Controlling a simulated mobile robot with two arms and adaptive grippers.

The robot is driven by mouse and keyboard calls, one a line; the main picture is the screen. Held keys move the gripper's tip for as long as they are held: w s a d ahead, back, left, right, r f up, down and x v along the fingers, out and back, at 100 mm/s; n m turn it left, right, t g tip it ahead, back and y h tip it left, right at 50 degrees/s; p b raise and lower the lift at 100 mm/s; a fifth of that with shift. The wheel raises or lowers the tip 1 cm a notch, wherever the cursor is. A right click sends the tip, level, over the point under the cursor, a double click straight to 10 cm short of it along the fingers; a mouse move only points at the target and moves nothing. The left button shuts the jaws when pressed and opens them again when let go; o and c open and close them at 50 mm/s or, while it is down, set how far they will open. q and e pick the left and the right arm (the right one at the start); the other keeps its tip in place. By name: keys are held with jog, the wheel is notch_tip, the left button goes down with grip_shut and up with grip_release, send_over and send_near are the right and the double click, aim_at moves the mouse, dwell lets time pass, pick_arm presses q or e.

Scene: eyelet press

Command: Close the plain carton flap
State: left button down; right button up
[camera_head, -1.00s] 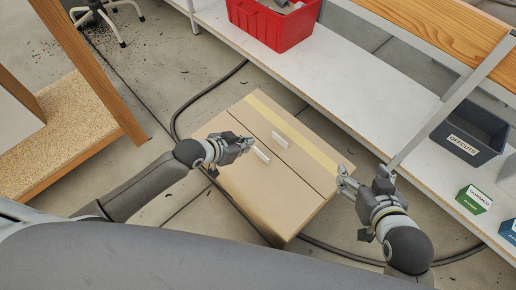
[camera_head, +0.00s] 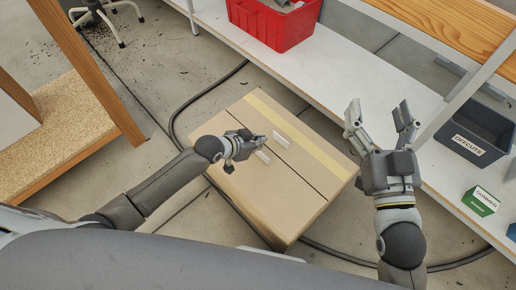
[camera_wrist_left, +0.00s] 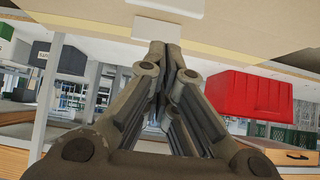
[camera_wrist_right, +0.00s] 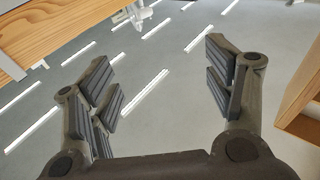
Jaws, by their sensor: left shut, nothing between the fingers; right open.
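The plain brown carton (camera_head: 290,190) sits on the floor in the middle of the head view. Its top panels look nearly flat, with a dark seam between them; I cannot tell whether one panel is slightly raised. Two white tabs, one far (camera_head: 281,139) and one near (camera_head: 263,157), lie on either side of the seam. My left gripper (camera_head: 262,140) is shut and empty over the carton's top, beside the tabs; touching or apart is unclear. It also shows in the left wrist view (camera_wrist_left: 163,50), below the carton's surface (camera_wrist_left: 80,12). My right gripper (camera_head: 378,112) is open and empty, right of the carton.
A white shelf (camera_head: 365,75) runs behind the carton, with a red bin (camera_head: 275,28), a dark offcuts bin (camera_head: 473,135) and a green box (camera_head: 480,201). A wooden bench (camera_head: 65,130) stands left. A dark cable (camera_head: 205,95) loops around the carton on the floor.

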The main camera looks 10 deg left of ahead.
aim_at(259, 159)
pick_arm(q)
notch_tip(259, 159, down, 3)
jog(key=shift+f+b, duration=0.1)
jog(key=shift+b, duration=0.6)
pick_arm(e)
jog(key=s+r+t+y, duration=0.1)
jog(key=s+r+t, duration=0.2)
jog(key=r, duration=0.4)
jog(key=shift+t+y, duration=0.3)
jog(key=shift+t, duration=0.6)
jog(key=shift+a, duration=0.1)
pick_arm(q)
jog(key=shift+f, duration=0.15)
jog(key=shift+w+d+f, duration=0.2)
jog(key=shift+w+f, duration=0.05)
jog(key=shift+f, duration=0.5)
pick_arm(e)
jog(key=shift+s+r+t+y, duration=0.3)
jog(key=shift+s+r, duration=0.3)
